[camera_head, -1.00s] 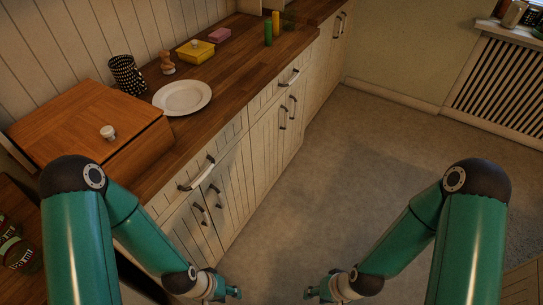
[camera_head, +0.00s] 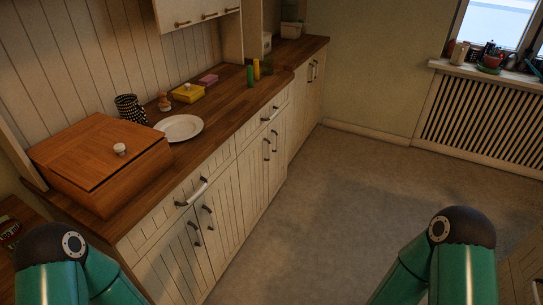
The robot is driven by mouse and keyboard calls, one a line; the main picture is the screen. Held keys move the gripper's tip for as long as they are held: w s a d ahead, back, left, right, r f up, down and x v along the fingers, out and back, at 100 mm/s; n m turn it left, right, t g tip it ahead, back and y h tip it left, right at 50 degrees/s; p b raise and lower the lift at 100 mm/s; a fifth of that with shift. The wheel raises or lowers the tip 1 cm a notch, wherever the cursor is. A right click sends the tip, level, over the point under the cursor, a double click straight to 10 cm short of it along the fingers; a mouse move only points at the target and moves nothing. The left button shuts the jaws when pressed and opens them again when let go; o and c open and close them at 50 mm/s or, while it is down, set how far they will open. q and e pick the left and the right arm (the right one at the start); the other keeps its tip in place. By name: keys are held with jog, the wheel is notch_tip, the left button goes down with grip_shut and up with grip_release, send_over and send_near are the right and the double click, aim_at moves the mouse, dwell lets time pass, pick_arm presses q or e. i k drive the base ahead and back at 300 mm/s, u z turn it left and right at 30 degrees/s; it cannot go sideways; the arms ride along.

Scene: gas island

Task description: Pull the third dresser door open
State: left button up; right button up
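The white dresser (camera_head: 225,195) runs along the left wall, with panelled doors under two drawers. Its near doors have dark handles (camera_head: 196,233) and (camera_head: 208,216). Farther along, another door pair (camera_head: 265,170) has dark handles (camera_head: 275,141). A farther cabinet section (camera_head: 306,110) has handles near its top. All doors look shut. The near drawer handle (camera_head: 191,193) is dark and partly light. My two arms show only at the bottom left and bottom right. Both grippers are below the picture, so their state is hidden. Neither arm is seen touching the dresser.
The wooden counter (camera_head: 222,125) holds a brown box (camera_head: 100,160), a white plate (camera_head: 180,128), a yellow dish (camera_head: 188,93) and several small items. The grey floor (camera_head: 330,200) in front of the dresser is clear. A slatted radiator cover (camera_head: 480,115) is at the right.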

aim_at(252, 163)
jog(key=z, duration=0.4)
jog(key=i, duration=0.75)
jog(key=z, duration=0.7)
jog(key=i, duration=1.35)
jog(key=u, duration=0.5)
jog(key=i, duration=0.6)
jog(key=u, duration=0.35)
